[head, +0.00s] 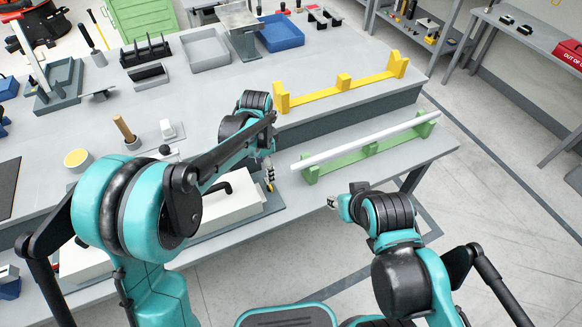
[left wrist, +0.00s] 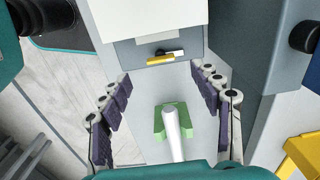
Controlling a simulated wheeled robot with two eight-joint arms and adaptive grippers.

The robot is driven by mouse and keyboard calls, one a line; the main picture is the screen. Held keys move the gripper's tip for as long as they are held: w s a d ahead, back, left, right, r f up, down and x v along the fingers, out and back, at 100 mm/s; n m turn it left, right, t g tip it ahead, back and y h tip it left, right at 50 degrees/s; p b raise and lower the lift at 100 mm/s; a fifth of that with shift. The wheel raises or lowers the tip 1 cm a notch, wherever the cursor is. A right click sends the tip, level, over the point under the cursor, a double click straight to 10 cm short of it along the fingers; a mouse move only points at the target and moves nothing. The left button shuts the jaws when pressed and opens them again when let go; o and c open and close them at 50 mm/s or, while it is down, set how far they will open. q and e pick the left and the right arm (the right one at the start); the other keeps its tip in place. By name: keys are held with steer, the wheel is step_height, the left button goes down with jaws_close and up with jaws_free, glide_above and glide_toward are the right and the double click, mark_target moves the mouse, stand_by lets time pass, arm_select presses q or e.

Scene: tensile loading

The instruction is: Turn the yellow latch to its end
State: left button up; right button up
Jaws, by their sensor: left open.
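The yellow latch (left wrist: 160,59) is a small bar on the grey front face of a white box (left wrist: 150,20). It lies nearly level in the left wrist view, with a black part and a light part next to it. My left gripper (left wrist: 161,82) is open and empty, its dark-padded fingers apart on either side of the view, and the latch lies beyond them. In the head view the left gripper (head: 267,168) hangs at the right end of the white box (head: 225,205). My right gripper (head: 334,203) is small, and its jaws are unclear.
A white rod (head: 345,147) rests on a green holder (head: 368,151) right of the left gripper. A yellow holder (head: 340,84) stands on the raised shelf behind. A blue bin (head: 281,33) and a grey tray (head: 205,50) are farther back. Floor is open at the right.

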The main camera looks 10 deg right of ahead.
arm_select(q)
steer(key=f, duration=0.2)
steer(key=f+b, duration=0.1)
steer(key=f, duration=0.1)
steer(key=d+f+b, duration=0.1)
steer(key=f, duration=0.1)
steer(key=shift+w+f, duration=0.2)
steer(key=shift+f, duration=0.2)
steer(key=shift+f+b, duration=0.35)
steer(key=shift+f, duration=0.35)
steer(key=c, duration=1.2)
